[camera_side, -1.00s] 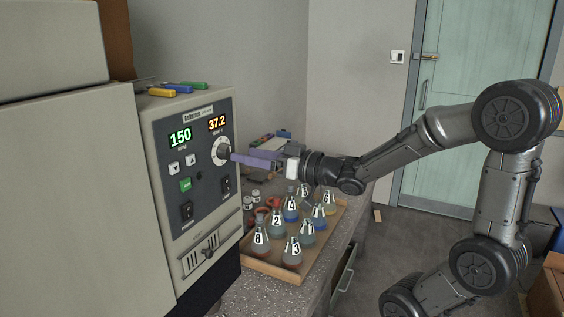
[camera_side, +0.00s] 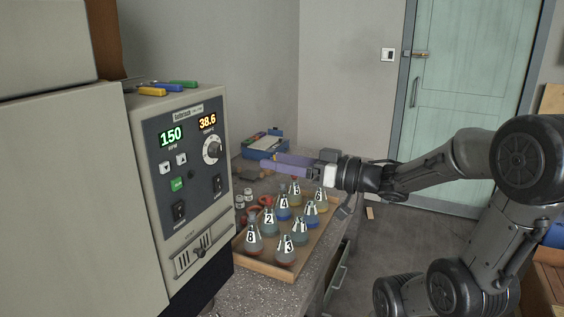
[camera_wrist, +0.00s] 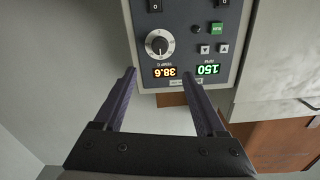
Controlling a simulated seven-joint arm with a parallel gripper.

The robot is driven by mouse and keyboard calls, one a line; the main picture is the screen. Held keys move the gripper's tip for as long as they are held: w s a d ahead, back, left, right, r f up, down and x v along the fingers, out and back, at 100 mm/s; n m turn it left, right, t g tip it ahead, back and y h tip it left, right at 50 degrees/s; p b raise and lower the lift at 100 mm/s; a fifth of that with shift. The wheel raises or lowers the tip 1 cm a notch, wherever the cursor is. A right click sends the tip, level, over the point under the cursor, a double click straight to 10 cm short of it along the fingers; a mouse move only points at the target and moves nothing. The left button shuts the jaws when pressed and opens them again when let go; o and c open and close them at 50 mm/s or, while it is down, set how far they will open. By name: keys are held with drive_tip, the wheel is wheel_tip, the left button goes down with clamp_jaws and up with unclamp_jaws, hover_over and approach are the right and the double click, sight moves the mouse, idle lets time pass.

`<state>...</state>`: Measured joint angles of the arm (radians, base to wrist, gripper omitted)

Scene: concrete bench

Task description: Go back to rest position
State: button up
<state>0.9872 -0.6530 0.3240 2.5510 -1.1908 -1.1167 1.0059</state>
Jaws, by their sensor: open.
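My gripper (camera_side: 275,163) is in the middle of the side view, above the far side of the flask tray. Its two purple fingers are apart and empty, pointing left toward the machine's control panel (camera_side: 186,207). In the wrist view the fingers (camera_wrist: 160,85) are spread, with the panel beyond them upside down. The temperature dial (camera_side: 211,150) is clear of the fingertips; it also shows in the wrist view (camera_wrist: 159,42). The displays read 150 RPM and 38.6 TEMP.
A wooden tray (camera_side: 262,268) of numbered flasks stands on the speckled bench (camera_side: 255,294) below my gripper. Small jars (camera_side: 243,199) stand left of it. A blue box (camera_side: 264,148) sits behind. Free space lies toward the door (camera_side: 470,100).

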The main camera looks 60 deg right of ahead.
idle(0.3)
drive_tip(key=w+a+r+n+y, duration=0.25)
drive_tip(key=a+r, duration=0.25)
drive_tip(key=a, duration=0.3)
drive_tip(key=s+f+g+h, duration=0.2)
drive_tip(key=s+f+g, duration=1)
drive_tip(key=s+f, duration=0.2)
drive_tip(key=shift+a+f, duration=0.3)
drive_tip(key=shift+f, duration=0.55)
drive_tip(key=shift+m+h, duration=0.25)
